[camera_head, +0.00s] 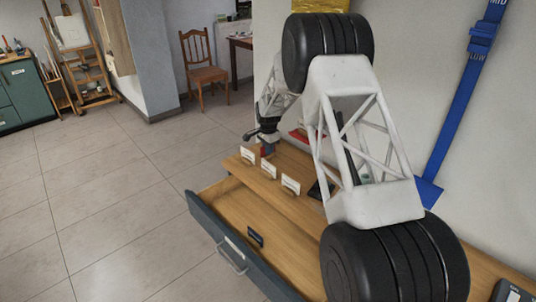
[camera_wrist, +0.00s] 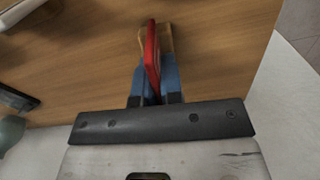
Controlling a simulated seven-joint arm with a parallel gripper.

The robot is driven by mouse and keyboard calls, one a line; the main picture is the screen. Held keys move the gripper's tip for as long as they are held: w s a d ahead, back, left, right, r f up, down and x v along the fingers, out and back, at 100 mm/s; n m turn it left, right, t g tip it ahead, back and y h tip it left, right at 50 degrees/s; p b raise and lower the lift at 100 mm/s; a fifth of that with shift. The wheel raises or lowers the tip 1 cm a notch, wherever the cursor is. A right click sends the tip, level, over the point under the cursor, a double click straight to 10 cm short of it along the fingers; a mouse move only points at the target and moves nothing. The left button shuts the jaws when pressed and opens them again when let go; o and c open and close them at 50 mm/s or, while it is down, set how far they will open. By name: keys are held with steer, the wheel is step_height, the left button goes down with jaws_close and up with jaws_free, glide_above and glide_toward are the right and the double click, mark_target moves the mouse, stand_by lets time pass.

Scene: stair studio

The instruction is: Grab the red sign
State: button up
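The red sign (camera_wrist: 152,62) shows edge-on in the wrist view as a thin upright strip. My gripper (camera_wrist: 155,75) has its blue fingers close together, one on each side of the sign, and looks shut on it. Its lower part is hidden between the fingers. In the head view my gripper (camera_head: 266,147) is small and far off, low over the back end of the wooden top.
Several white cards (camera_head: 268,170) stand along the wooden ledge (camera_head: 310,210). A drawer with a blue-grey front (camera_head: 228,252) is pulled out below. A flat red item (camera_head: 299,135) lies near the wall, partly behind my arm. A blue strap (camera_head: 462,100) hangs on the wall.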

jaws_close()
steer(key=shift+r, duration=5.05)
